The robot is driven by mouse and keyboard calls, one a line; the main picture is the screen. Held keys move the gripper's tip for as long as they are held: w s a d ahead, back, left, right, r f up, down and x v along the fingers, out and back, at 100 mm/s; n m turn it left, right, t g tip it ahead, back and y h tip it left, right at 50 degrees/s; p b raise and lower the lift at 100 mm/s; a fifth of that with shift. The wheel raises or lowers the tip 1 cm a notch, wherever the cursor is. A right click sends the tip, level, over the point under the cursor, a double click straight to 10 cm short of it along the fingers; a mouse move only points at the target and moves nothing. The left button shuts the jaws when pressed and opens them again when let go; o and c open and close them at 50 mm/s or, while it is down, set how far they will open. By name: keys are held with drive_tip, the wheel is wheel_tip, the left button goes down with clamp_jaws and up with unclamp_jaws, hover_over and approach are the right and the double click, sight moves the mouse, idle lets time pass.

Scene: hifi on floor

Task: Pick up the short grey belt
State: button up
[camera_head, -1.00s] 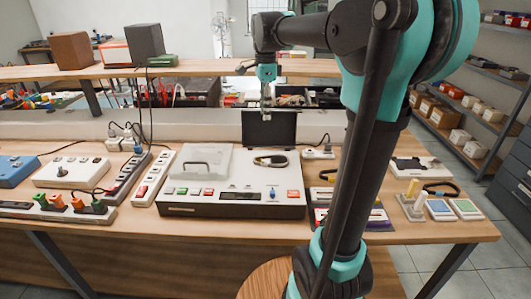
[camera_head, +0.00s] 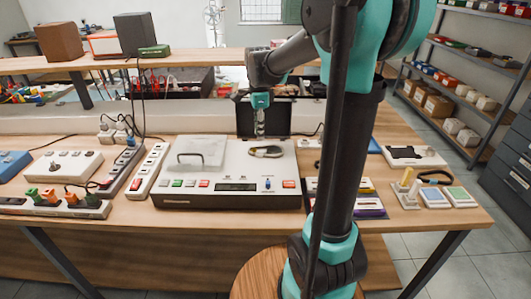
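A small closed loop, grey and dark with a tan part, lies on top of the white hifi-like unit (camera_head: 226,196). This loop (camera_head: 266,152) looks like the short grey belt. A darker loop (camera_head: 436,177) lies at the right of the table. My gripper (camera_head: 260,133) points down just above and slightly left of the loop on the unit, in front of the raised black panel (camera_head: 280,118). The fingers are too small here to tell whether they are open or shut. I see nothing held, and contact with the loop cannot be made out.
A clear lid with a dark handle (camera_head: 190,157) covers the unit's left part. Power strips (camera_head: 149,172) and a switch box (camera_head: 66,165) stand to the left. Small cards and blocks (camera_head: 433,196) lie at right. A raised shelf (camera_head: 200,62) runs behind.

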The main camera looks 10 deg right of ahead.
sight(260, 146)
drive_tip(key=shift+s+d+f, duration=0.1)
drive_tip(key=shift+s+f, duration=0.05)
drive_tip(key=shift+f, duration=2.2)
drive_tip(key=shift+c, duration=0.5)
clamp_jaws()
